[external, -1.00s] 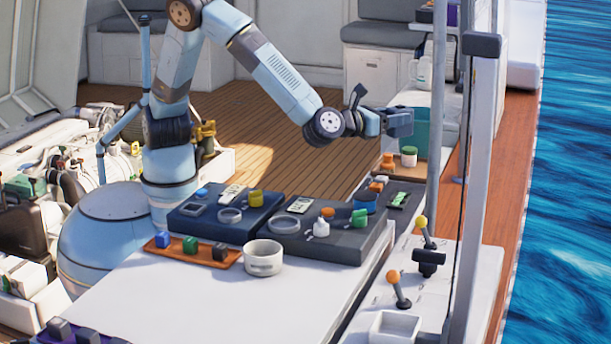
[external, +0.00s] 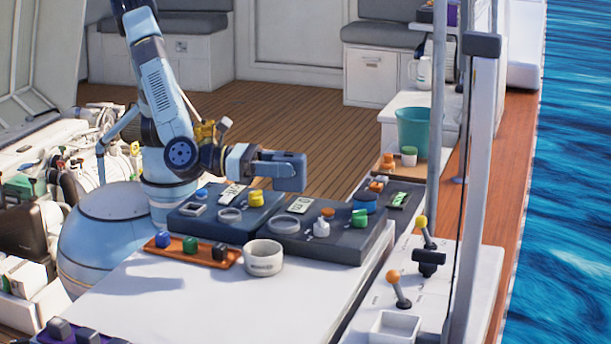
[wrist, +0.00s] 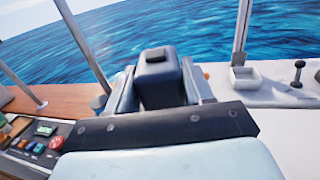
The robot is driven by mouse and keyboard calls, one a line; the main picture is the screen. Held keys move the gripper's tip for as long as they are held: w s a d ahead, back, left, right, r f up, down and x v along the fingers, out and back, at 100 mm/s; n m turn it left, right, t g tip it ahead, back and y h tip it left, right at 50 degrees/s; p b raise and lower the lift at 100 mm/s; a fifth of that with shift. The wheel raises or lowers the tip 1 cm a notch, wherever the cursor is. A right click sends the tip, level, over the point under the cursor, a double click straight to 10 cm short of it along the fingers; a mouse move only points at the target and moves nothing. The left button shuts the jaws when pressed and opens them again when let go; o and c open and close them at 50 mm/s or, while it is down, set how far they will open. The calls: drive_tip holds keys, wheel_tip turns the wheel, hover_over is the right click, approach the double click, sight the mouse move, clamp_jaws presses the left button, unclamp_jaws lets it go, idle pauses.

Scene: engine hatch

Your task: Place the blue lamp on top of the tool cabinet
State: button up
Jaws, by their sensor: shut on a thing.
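My gripper (wrist: 160,92) is shut on a dark blue-grey boxy thing with a small black block on top. It looks to be the blue lamp (wrist: 158,70), and it shows between the fingers in the wrist view. In the external view the held lamp (external: 291,171) is in the air above the back of the dark trays. The fingers are hard to make out there. No thing is clearly marked as the tool cabinet; a white cabinet (external: 371,75) with a grey cushion stands at the back, and I cannot tell if it is the one.
Dark trays (external: 345,245) with small parts lie on a white worktop (external: 190,300). An orange tray (external: 165,251) and a white bowl (external: 263,258) are in front. A teal bucket (external: 412,130) and grey posts (external: 470,190) stand right. The wooden deck behind is clear.

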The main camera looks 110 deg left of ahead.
drive_tip(key=s+d+m+h, duration=0.2)
drive_tip(key=s+d+h, duration=0.2)
drive_tip(key=s+d, duration=0.65)
drive_tip(key=w+d+f, duration=0.3)
drive_tip(key=f, duration=0.1)
drive_tip(key=w+d+f, duration=0.3)
drive_tip(key=f, duration=0.2)
drive_tip(key=w+d+f, duration=0.3)
drive_tip(key=w+f, duration=0.1)
drive_tip(key=f, duration=0.1)
drive_tip(key=shift+w+d, duration=0.1)
drive_tip(key=shift+d, duration=0.2)
drive_tip(key=shift+w+d+f, duration=0.3)
drive_tip(key=shift+f, duration=1.6)
drive_tip(key=shift+f, duration=0.1)
drive_tip(key=o, duration=1.2)
